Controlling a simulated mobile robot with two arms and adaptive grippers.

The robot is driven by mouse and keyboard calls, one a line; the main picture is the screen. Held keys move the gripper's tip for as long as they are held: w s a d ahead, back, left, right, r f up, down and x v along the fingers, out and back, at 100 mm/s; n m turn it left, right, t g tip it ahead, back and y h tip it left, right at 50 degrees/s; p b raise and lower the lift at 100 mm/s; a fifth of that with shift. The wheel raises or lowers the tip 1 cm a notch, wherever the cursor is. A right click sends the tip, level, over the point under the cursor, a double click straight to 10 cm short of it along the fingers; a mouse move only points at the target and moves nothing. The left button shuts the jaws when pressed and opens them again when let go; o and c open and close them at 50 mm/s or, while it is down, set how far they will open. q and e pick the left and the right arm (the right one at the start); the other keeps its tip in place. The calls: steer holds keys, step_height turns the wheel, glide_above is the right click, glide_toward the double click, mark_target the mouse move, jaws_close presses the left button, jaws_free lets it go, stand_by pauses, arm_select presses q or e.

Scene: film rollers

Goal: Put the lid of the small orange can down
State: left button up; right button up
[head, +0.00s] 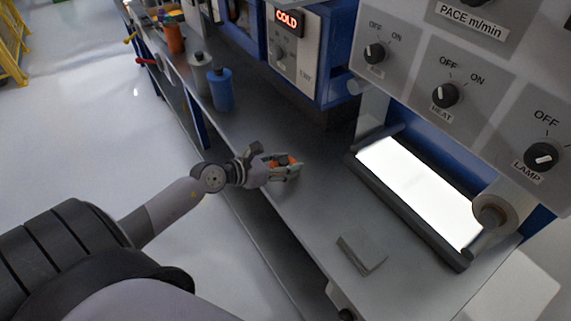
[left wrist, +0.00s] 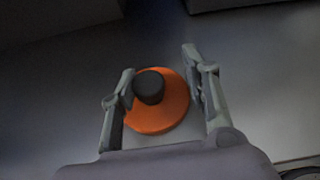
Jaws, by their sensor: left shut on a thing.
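The lid is an orange disc with a black knob (left wrist: 149,86). In the left wrist view the orange lid (left wrist: 168,118) lies between the two fingers of my left gripper (left wrist: 160,63). In the head view my left gripper (head: 288,166) is low over the front part of the bench, with orange showing between its fingers. It is shut on the lid. I cannot tell whether the lid touches the bench top. An orange can (head: 175,40) stands at the far left end of the bench, with small things at its top. My right gripper is not in view.
A blue can (head: 221,92) and a grey can (head: 201,72) stand farther back on the bench (head: 255,125). A lit white panel (head: 420,190) lies to the right. A flat grey block (head: 361,251) lies nearer. Bare bench surrounds the gripper. Control boxes rise behind.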

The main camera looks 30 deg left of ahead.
arm_select(q)
steer(key=o, duration=0.8)
steer(key=shift+f, duration=0.1)
steer(key=o, duration=0.5)
steer(key=shift+c, duration=0.2)
steer(key=shift+r, duration=0.25)
steer(key=b+v, duration=0.2)
steer(key=v, duration=1)
steer(key=shift+f, duration=0.1)
